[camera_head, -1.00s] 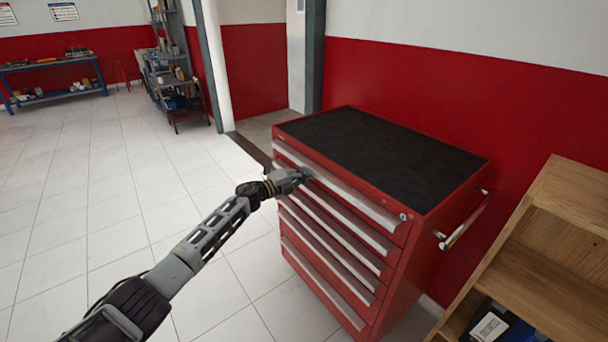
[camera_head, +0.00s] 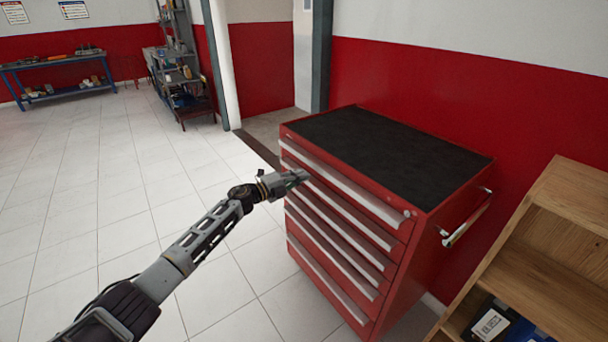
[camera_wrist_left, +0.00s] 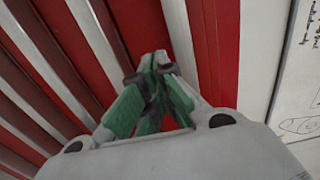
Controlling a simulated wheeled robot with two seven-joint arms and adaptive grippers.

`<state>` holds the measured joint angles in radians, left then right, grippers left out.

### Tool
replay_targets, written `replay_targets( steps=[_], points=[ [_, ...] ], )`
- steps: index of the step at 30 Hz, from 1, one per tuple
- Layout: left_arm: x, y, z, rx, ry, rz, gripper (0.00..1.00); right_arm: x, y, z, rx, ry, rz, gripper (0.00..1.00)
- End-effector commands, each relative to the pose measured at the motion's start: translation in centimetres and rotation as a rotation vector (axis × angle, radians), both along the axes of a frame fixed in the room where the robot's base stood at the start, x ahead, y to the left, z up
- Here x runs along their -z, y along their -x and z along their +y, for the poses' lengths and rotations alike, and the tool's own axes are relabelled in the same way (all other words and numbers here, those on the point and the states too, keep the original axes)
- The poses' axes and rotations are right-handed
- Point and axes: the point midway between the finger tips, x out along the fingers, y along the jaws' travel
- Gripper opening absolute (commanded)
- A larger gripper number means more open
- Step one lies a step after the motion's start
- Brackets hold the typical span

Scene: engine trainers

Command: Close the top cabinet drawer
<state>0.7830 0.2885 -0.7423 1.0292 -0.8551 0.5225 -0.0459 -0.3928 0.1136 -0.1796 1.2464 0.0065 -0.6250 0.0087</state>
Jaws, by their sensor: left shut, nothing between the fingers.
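The red cabinet (camera_head: 400,270) has a black top and a stack of drawers with long silver handle strips. Its top drawer (camera_head: 345,188) looks flush or nearly flush with the drawers below; a small gap cannot be ruled out. My left gripper (camera_head: 303,176) is shut and empty, at the far-left part of the drawer fronts near the top drawer's strip. Whether it touches is unclear. In the left wrist view, the shut fingers (camera_wrist_left: 155,62) with green sides point at the red front and pale strips. My right gripper is out of view.
A wooden shelf (camera_head: 550,255) stands close to the right of the cabinet, with dark boxes in it. A side handle (camera_head: 466,222) sticks out from the cabinet's right side. The tiled floor (camera_head: 90,220) to the left is clear. A blue workbench (camera_head: 60,65) stands far back.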

Motion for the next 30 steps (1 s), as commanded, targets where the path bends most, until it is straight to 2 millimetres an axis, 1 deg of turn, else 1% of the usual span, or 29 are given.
replay_targets(
  steps=[8, 12, 15, 24, 30],
  points=[
    [0.1, 1.4, 2.0, -0.001, -0.002, 0.001, 0.00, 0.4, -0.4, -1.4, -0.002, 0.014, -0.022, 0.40],
    [0.1, 2.3, 3.2, 0.000, -0.002, 0.002, 0.00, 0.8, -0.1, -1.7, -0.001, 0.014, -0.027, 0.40],
    [0.1, 2.9, 4.0, -0.001, -0.001, 0.002, 0.00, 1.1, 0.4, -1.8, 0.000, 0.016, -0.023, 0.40],
    [0.1, 4.5, 6.3, 0.000, -0.002, 0.001, 0.00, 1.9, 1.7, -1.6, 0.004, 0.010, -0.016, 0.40],
    [0.0, 5.1, 6.9, 0.001, 0.000, 0.001, 0.00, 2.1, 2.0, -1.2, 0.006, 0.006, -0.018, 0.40]
  ],
)
